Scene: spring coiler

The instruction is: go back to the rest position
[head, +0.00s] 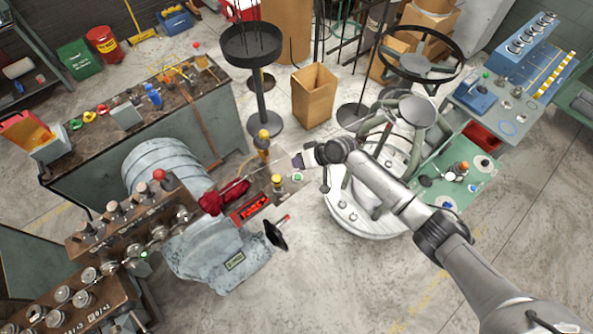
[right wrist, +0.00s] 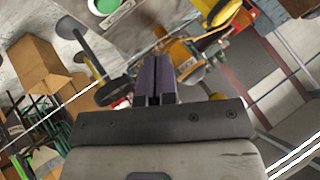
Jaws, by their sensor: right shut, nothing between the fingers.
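My right gripper (head: 298,161) reaches in from the lower right of the head view, its arm stretched over the round white table. Its small purple-dark fingertips are beside the right end of the grey coiling machine (head: 215,255), near a yellow-topped post (head: 263,142). In the right wrist view the two purple fingers (right wrist: 155,80) are together with nothing between them. The yellow and grey machine parts (right wrist: 185,62) show behind them; I cannot tell the exact gap. My left gripper is in neither view.
A red rag (head: 222,197) and a red tray (head: 249,208) lie on the machine. A round white table (head: 372,222) is under my right arm. A green bench (head: 471,180) is on the right. A cardboard box (head: 313,97) stands behind. Floor at the lower middle is clear.

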